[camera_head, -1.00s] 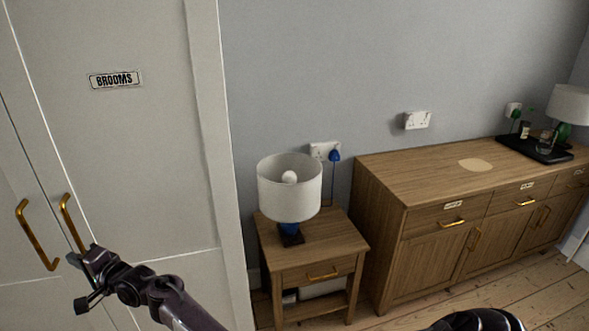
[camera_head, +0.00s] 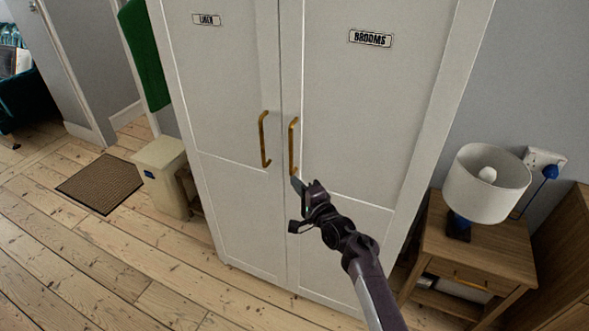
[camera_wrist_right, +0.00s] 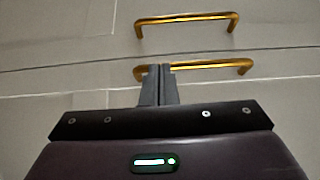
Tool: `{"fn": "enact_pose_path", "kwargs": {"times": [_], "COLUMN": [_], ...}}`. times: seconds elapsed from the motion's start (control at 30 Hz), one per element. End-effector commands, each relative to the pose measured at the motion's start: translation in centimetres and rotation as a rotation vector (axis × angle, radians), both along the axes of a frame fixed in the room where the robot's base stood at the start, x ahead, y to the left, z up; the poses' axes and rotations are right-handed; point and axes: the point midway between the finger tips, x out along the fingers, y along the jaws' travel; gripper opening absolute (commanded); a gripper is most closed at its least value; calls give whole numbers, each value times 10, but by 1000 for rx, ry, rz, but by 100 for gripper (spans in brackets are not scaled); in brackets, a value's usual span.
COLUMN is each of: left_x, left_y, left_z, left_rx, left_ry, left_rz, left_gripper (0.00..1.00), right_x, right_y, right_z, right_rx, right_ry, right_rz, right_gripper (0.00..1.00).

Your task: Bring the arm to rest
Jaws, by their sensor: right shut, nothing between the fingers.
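My right gripper (camera_head: 299,187) is just below and in front of the brass handle (camera_head: 293,146) of the white door labelled BROOMS (camera_head: 370,38). In the right wrist view its fingers (camera_wrist_right: 158,72) are together and empty. They overlap the nearer brass handle (camera_wrist_right: 208,67) in the picture; whether they touch it I cannot tell. My right arm comes up from the bottom right. My left gripper is out of view.
The cupboard's other door, labelled LINEN (camera_head: 206,19), has its own handle (camera_head: 264,139); both doors are shut. A bedside table (camera_head: 470,250) with a lamp (camera_head: 487,183) stands right. A cream bin (camera_head: 161,177) and brown mat (camera_head: 100,184) are left, with clear floorboards in front.

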Motion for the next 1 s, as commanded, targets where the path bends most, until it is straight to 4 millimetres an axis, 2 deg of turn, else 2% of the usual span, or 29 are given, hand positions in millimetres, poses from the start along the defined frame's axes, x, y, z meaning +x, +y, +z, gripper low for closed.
{"fn": "enact_pose_path", "kwargs": {"times": [0.17, 0.27, 0.37, 0.47, 0.5, 0.57, 0.7, 0.87, 1.0], "left_x": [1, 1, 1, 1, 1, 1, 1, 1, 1], "left_y": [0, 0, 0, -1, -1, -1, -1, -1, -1], "left_z": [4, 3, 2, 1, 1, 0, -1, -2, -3], "left_rx": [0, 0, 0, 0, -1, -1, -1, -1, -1], "left_ry": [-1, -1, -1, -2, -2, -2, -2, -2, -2], "left_rz": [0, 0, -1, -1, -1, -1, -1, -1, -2], "left_gripper": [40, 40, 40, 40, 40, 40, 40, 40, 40], "right_x": [-4, -8, -23, -51, -66, -90, -156, -244, -331], "right_y": [-2, -3, -6, -13, -16, -23, -39, -63, -88], "right_z": [-1, -16, -57, -119, -146, -186, -271, -354, -413], "right_rx": [-1, -30, -116, -258, -322, -423, -646, -888, -1083], "right_ry": [0, 16, 62, 129, 160, 204, 305, 412, 495], "right_rz": [0, -2, -3, 6, 15, 35, 104, 228, 373], "right_gripper": [0, 0, 0, 0, 0, 0, 0, 0, 0]}}
